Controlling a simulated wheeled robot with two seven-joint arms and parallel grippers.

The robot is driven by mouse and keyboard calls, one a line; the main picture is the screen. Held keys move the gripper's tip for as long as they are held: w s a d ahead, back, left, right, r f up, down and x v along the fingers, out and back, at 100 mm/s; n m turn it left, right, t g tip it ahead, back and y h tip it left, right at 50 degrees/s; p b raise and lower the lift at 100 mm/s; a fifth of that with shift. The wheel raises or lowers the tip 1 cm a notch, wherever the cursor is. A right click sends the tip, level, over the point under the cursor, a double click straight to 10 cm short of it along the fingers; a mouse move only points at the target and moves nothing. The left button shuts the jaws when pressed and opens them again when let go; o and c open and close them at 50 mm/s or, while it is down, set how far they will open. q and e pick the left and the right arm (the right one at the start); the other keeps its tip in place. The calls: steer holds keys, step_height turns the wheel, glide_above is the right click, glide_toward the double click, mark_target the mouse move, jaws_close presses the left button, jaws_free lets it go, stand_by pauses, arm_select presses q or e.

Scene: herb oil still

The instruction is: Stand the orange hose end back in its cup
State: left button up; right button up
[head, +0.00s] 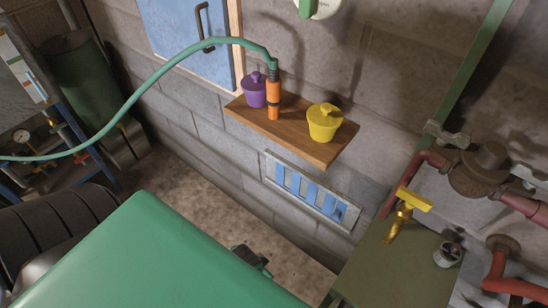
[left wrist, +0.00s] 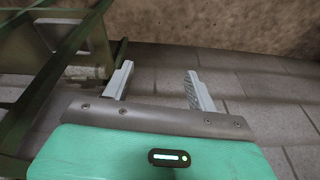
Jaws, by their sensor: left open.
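The orange hose end (head: 274,98) is upright at the wooden shelf (head: 315,150), between a purple lidded pot and a yellow lidded pot. A green hose (head: 150,88) runs from its black top in an arc to the left. No cup shows around its lower end. A small grey metal cup (head: 447,254) stands on the olive table at the lower right, well apart from the hose end. My left gripper (left wrist: 157,87) is open and empty in the left wrist view, with stone-like blocks behind its fingers. Its fingers are not clearly visible in the head view. My right gripper is not in view.
The purple pot (head: 254,92) and yellow pot (head: 324,124) flank the hose end closely. A yellow tap (head: 404,207) and red pipes (head: 507,280) crowd the olive table (head: 395,262). A blue-slatted vent (head: 312,192) is below the shelf. A green frame (left wrist: 70,70) stands left of my left fingers.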

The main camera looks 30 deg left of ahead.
arm_select(q)
steer(key=w+a+r+n+t+y, duration=0.1)
steer(key=w+a+r+t, duration=0.15)
steer(key=r, duration=1.35)
steer(key=n+t+y, duration=0.5)
steer(key=t+y, duration=0.1)
steer(key=t, duration=0.5)
glide_toward(272, 92)
steer(key=p+x, duration=0.3)
steer(key=x, duration=0.4)
steer(key=shift+w+a, duration=0.1)
steer(key=shift+w+a+f, duration=0.1)
steer(key=shift+w+a, duration=0.05)
steer(key=shift+w, duration=0.25)
steer(key=shift+w+a+p, duration=0.1)
steer(key=shift+w+p, duration=0.15)
steer(key=shift+p, duration=0.15)
steer(key=p+x, duration=0.2)
steer(key=x, duration=0.2)
steer(key=shift+w, duration=0.35)
